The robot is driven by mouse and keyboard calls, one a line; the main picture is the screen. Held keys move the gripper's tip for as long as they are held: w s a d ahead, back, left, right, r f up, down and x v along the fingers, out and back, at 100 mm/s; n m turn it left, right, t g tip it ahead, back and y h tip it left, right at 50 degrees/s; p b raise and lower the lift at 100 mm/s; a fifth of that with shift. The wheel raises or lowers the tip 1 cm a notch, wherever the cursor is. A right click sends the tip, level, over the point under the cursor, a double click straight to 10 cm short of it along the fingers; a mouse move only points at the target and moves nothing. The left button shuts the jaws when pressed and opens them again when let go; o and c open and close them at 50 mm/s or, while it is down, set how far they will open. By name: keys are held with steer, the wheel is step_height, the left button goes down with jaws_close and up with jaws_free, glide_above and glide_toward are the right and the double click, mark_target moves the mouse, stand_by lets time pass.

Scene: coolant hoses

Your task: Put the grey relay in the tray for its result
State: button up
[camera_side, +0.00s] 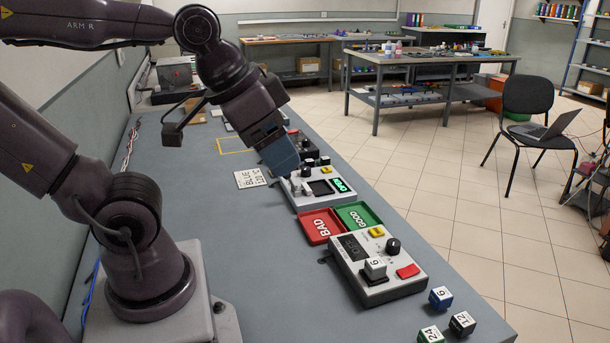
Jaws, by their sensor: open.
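My gripper (300,183) is open and low over the left part of a white test unit (322,203). That unit has a lit green display (341,185). Small pale shapes show at the fingertips, and I cannot tell whether the grey relay is among them. A greyish block (375,266) with a white top marked 6 sits upright on the nearer test unit (397,286); I cannot tell whether it is the grey relay. A red tray (321,226) marked BAD and a green tray (359,216) marked GOOD lie side by side between the units. Both look empty.
Blue (440,298), black (462,323) and green (431,335) blocks with numbered tops stand at the bench's near right. A BLUE-labelled card (250,178) and a yellow outline (236,144) lie left of my gripper. A dark unit (299,143) stands behind. The left bench surface is clear.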

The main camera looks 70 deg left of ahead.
stand_by(0.3)
steer(key=n+g, duration=0.6)
steer(key=n, duration=1.2)
glide_above(376, 262)
step_height(376, 262, down, 17)
steer(key=f, duration=0.7)
steer(key=shift+w+a+f, duration=0.2)
steer(key=shift+w+a, duration=0.1)
steer(key=shift+a, duration=0.05)
steer(key=shift+s+d+f, duration=0.1)
steer(key=shift+d+f, duration=0.05)
steer(key=shift+f, duration=0.75)
steer(key=shift+s+d+f, duration=0.1)
steer(key=shift+f, duration=0.85)
steer(key=shift+s+d+f, duration=0.1)
steer(key=shift+d+f, duration=0.05)
steer(key=shift+f, duration=0.75)
steer(key=shift+c, duration=0.2)
steer(key=c, duration=1)
